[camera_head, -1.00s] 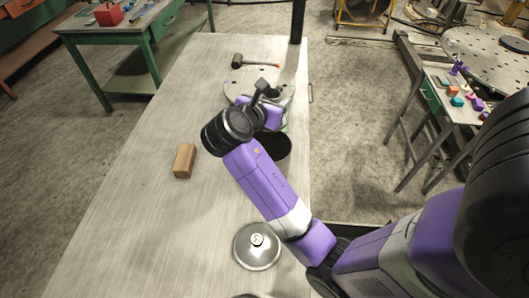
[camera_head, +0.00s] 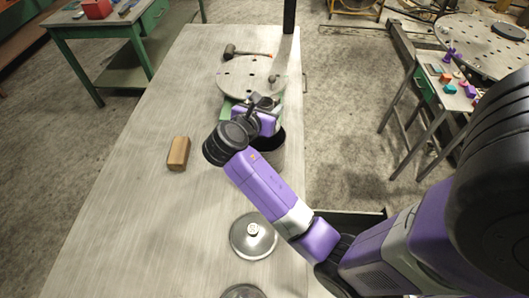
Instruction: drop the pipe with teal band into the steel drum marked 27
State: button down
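My gripper (camera_head: 264,106) is at the end of my purple arm, over the table between the perforated round plate and an open drum. My wrist hides its fingers, so I cannot see whether it is open or holds anything. The grey drum (camera_head: 274,158) has a dark open mouth partly covered by my arm; no number on it is readable, so I cannot tell if it is the one marked 27. I cannot make out a pipe with a teal band. A green patch (camera_head: 227,108) shows beside my wrist, too hidden to name.
The round plate (camera_head: 240,75) has a hammer (camera_head: 240,52) behind it. A wooden block (camera_head: 178,154) lies left of my arm. A round lid with a knob (camera_head: 253,238) lies nearer. The left part of the table (camera_head: 120,190) is clear. A side table at right holds small coloured pieces.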

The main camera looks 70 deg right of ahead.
jog(key=c, duration=0.7)
grip_release()
jog(key=b+v, duration=0.1)
jog(key=v, duration=0.7)
